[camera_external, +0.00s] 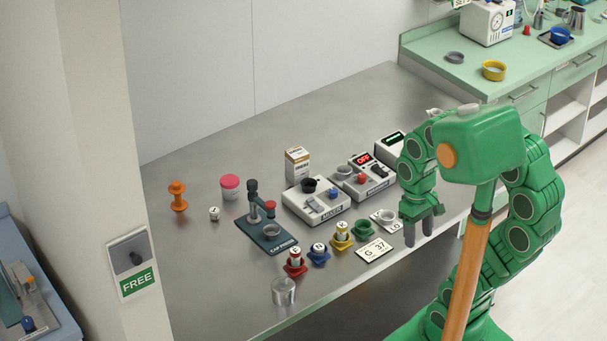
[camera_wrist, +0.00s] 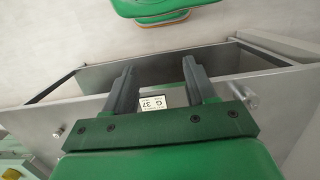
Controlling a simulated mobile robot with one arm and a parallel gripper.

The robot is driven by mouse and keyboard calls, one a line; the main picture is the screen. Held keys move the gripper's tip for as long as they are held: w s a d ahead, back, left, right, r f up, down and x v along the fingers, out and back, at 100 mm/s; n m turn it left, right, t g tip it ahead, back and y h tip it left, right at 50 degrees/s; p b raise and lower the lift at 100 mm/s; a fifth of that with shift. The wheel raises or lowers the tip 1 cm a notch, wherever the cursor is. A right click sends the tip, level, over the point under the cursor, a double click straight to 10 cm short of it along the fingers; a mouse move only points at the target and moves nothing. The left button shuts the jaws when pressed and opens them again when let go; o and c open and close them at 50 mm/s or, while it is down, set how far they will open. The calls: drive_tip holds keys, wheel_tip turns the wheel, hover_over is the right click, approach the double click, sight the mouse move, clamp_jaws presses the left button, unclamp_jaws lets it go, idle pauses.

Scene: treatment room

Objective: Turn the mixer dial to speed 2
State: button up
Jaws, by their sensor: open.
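The mixer appears to be the white box (camera_external: 316,209) in the middle of the steel table, with a black round cup on top. Its small blue knob (camera_external: 334,193) is at its right side; the speed it points to is too small to tell. My gripper (camera_external: 418,230) is open and empty, pointing down near the front right edge of the table, to the right of the mixer and apart from it. In the wrist view my two fingers (camera_wrist: 157,68) are spread apart, with nothing between them held; the mixer does not show there.
A second white box with a red OFF display (camera_external: 364,158) stands right of the mixer. A dark capping press (camera_external: 270,240) stands left of it. Colored vial holders and the G 37 card (camera_external: 374,251) lie in front. The card also shows in the wrist view (camera_wrist: 150,102).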

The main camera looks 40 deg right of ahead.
drive_tip(key=w+d, duration=0.1)
drive_tip(key=w, duration=1.1)
drive_tip(key=n+t, duration=0.2)
hover_over(333, 190)
drive_tip(key=f, duration=1.1)
drive_tip(key=shift+s+f, duration=0.2)
drive_tip(key=shift+s, duration=0.2)
drive_tip(key=shift+w+d+f, duration=0.15)
drive_tip(key=shift+w+f, duration=0.2)
drive_tip(key=shift+f, duration=3.9)
drive_tip(key=shift+c, duration=0.5)
clamp_jaws()
